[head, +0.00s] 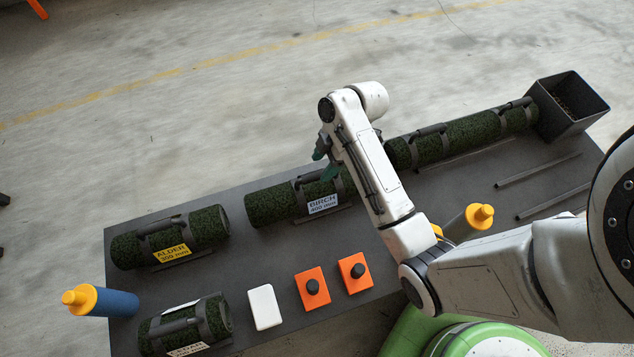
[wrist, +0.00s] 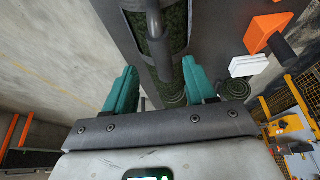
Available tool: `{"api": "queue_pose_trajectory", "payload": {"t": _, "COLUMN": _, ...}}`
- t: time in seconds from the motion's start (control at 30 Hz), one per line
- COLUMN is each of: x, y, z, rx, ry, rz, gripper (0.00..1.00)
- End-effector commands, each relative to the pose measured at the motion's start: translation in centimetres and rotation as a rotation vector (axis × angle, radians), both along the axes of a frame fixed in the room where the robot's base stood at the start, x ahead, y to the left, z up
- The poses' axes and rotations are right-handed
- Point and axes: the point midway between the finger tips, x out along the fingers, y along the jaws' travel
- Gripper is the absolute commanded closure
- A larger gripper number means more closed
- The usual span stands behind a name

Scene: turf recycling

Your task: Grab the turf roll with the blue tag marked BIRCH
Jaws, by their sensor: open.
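The BIRCH turf roll (head: 270,206) is a dark green cylinder lying on the grey table, with a dark handle frame on top and a pale blue tag (head: 323,204) facing the front. My arm hides its right end. My gripper (head: 325,160) has teal fingers and is above the right part of this roll in the head view. In the wrist view my gripper (wrist: 160,80) has its fingers wide apart and nothing between them is held. A turf roll with a dark handle bar (wrist: 163,45) lies beyond and between the fingers; its tag is not readable there.
The ALDER roll (head: 208,227) with a yellow tag lies left; another roll (head: 213,318) is at front left. A long roll (head: 465,134) runs right to a dark bin (head: 572,105).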

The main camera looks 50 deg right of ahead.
Motion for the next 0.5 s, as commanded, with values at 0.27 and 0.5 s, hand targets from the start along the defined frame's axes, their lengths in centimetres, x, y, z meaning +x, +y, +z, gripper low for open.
{"api": "queue_pose_trajectory", "payload": {"t": 0.27, "x": 0.4, "y": 0.8, "z": -2.1, "rx": 0.001, "ry": 0.001, "rz": -0.001, "gripper": 0.44}}
{"api": "queue_pose_trajectory", "payload": {"t": 0.5, "x": 0.9, "y": 2.0, "z": -5.2, "rx": 0.0, "ry": 0.004, "rz": -0.002, "gripper": 0.44}}
